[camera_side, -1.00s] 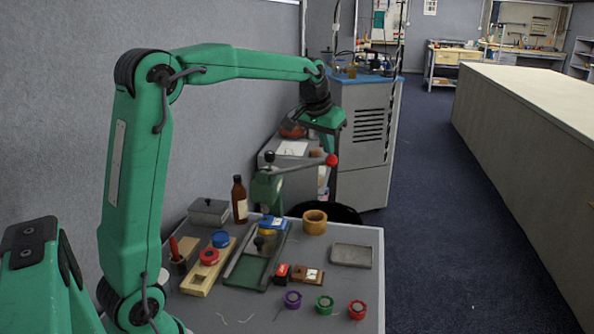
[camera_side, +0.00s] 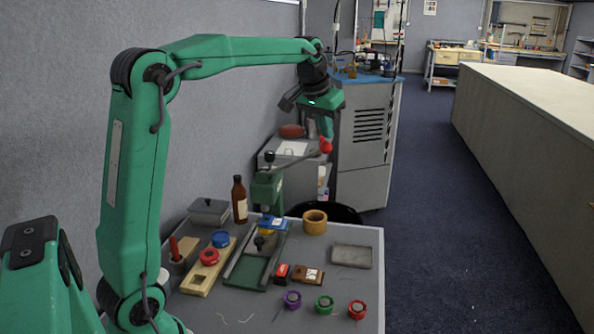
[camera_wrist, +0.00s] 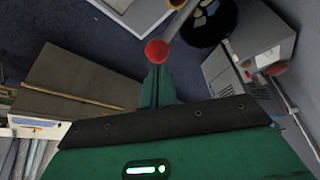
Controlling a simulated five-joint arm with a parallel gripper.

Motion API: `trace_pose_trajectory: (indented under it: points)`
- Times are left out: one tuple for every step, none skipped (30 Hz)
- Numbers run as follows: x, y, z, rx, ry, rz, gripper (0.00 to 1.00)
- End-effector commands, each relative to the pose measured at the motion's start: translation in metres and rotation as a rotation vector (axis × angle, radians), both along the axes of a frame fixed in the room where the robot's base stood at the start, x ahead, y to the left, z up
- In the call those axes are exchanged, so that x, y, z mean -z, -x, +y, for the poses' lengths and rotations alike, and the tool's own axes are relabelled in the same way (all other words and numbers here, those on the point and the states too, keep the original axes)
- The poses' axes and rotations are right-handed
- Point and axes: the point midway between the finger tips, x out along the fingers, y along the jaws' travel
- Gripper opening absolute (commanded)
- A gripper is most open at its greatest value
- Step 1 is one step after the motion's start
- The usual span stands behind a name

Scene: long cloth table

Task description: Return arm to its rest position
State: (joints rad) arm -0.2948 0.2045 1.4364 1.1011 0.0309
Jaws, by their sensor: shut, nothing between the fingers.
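My gripper (camera_side: 327,130) is raised above the back of the table, its fingers pointing down. It is shut and empty. In the wrist view its green fingers (camera_wrist: 158,85) show beyond the dark wrist edge. Just below the fingertips in the side view is the red ball knob (camera_side: 325,146) of a lever on a green hand press (camera_side: 268,192). The knob also shows at the fingertips in the wrist view (camera_wrist: 156,51). I cannot tell whether fingers and knob touch.
The grey table (camera_side: 348,297) holds a brown bottle (camera_side: 240,200), a wooden ring (camera_side: 314,222), a grey tray (camera_side: 351,256), a wooden block with red and blue round pieces (camera_side: 209,270), and several coloured rings in front. A grey cabinet (camera_side: 365,150) stands behind. Space above the table is mostly clear.

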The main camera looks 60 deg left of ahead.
Motion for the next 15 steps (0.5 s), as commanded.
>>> trace_pose_trajectory:
  points:
    - [-0.0028,0.0004,0.0004,0.000,0.000,0.000,0.00]
    - [-0.0041,0.0006,0.0005,0.000,0.000,0.000,0.00]
    - [-0.0056,0.0007,0.0006,0.000,-0.001,-0.001,0.00]
    - [-0.0063,0.0008,0.0006,0.000,-0.001,-0.001,0.00]
    - [-0.0068,0.0008,0.0007,0.000,-0.001,-0.001,0.00]
    - [-0.0071,0.0009,0.0008,0.000,-0.001,-0.001,0.00]
    - [-0.0072,0.0009,0.0008,0.000,-0.001,-0.001,0.00]
    - [-0.0073,0.0009,0.0008,0.000,-0.001,-0.001,0.00]
    - [-0.0072,0.0010,0.0008,0.000,-0.001,0.000,0.00]
    - [-0.0072,0.0010,0.0008,0.000,-0.001,0.000,0.00]
    - [-0.0071,0.0010,0.0008,0.000,-0.001,0.000,0.00]
    - [-0.0071,0.0009,0.0007,0.000,-0.001,0.000,0.00]
    - [-0.0071,0.0009,0.0007,0.000,-0.001,0.000,0.00]
    - [-0.0071,0.0011,0.0007,0.000,-0.001,0.000,0.00]
    - [-0.0072,0.0014,0.0003,0.000,-0.001,-0.001,0.00]
